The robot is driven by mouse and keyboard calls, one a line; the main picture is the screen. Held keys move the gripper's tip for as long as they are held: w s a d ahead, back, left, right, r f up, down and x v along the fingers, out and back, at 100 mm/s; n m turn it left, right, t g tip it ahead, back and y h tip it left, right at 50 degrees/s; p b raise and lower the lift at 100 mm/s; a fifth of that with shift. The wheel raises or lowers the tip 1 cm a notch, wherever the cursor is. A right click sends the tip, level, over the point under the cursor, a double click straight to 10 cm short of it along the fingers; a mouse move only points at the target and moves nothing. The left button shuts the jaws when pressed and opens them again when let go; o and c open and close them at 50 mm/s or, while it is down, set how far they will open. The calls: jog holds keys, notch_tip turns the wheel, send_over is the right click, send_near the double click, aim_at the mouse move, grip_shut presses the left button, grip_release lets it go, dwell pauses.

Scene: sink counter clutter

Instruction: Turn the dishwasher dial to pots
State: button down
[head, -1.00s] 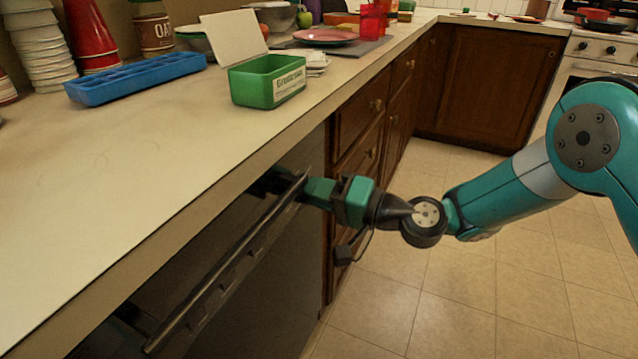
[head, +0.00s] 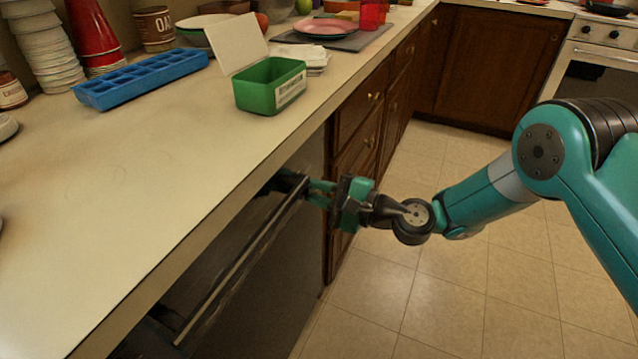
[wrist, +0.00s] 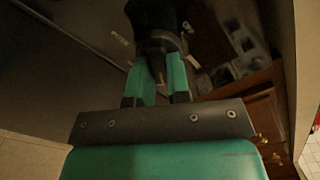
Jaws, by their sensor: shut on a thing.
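The dishwasher (head: 285,270) is the dark front under the counter, with a long bar handle (head: 240,262) across it. Its dial is a dark round knob (wrist: 158,44) at the upper middle of the wrist view, on a dark panel. My gripper (wrist: 162,75) is shut on the dial, one green finger on each side. In the head view my gripper (head: 308,190) reaches in beside the handle's far end, and the dial is hard to make out there.
The counter (head: 130,200) overhangs the dishwasher. On it are a green box (head: 268,88) with its lid up, a blue ice tray (head: 142,78), stacked cups and a pink plate (head: 325,27). Wooden drawers (head: 355,150) adjoin the dishwasher. The tiled floor is clear.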

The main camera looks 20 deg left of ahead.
jog(key=m+p, duration=0.2)
jog(key=m, duration=0.4)
jog(key=m+p, duration=0.1)
jog(key=m, duration=0.3)
jog(key=shift+s+f, duration=0.1)
jog(key=m+p, duration=0.1)
jog(key=m, duration=0.2)
jog(key=shift+s+m, duration=0.1)
jog(key=shift+m, duration=0.3)
jog(key=m+p, duration=0.1)
jog(key=m, duration=0.4)
jog(key=shift+s, duration=0.1)
jog(key=shift+m, duration=2.3)
jog(key=shift+s+p, duration=0.1)
jog(key=shift+p, duration=0.2)
jog(key=c, duration=1.1)
grip_release()
